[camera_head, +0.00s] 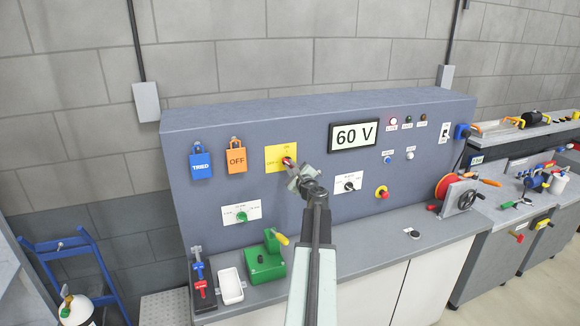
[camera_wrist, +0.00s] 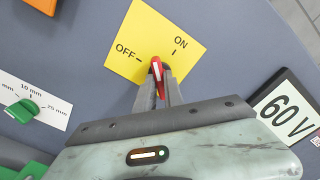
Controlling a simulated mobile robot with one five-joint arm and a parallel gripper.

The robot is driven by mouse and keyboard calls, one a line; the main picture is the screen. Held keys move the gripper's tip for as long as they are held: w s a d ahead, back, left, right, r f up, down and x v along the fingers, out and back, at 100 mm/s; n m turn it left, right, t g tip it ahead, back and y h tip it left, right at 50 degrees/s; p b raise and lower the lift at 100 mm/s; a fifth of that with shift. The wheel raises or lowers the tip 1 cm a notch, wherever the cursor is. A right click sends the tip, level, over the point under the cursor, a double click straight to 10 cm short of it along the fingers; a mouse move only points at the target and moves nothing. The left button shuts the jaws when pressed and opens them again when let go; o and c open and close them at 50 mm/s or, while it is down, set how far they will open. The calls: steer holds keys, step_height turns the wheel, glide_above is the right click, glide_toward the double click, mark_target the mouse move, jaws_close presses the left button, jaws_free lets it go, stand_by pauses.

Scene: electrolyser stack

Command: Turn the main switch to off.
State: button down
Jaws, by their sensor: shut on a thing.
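The main switch is a red handle (camera_head: 287,161) on a yellow plate (camera_head: 272,160) on the grey panel. In the wrist view the red handle (camera_wrist: 156,66) sits at the lower part of the yellow plate (camera_wrist: 140,30), which is marked OFF at left and ON at upper right. My gripper (camera_head: 293,169) reaches up to the plate. In the wrist view its two fingers (camera_wrist: 158,80) are shut on the red handle, one on each side. The fingers hide part of the handle, so I cannot tell clearly which mark it points to.
A 60 V display (camera_head: 354,135) is right of the switch. Blue (camera_head: 201,163) and orange (camera_head: 236,158) padlock-shaped tags hang at left. A green knob (camera_head: 241,216), black knob (camera_head: 348,186) and red stop button (camera_head: 382,192) are nearby. A green box (camera_head: 263,266) stands on the bench.

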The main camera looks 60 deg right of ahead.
steer(key=n, duration=0.4)
steer(key=shift+n, duration=0.3)
steer(key=n, duration=0.4)
steer(key=c, duration=1.3)
jaws_free()
steer(key=shift+s+a, duration=0.1)
steer(key=v, duration=0.6)
steer(key=shift+s+a, duration=0.25)
steer(key=shift+s, duration=0.05)
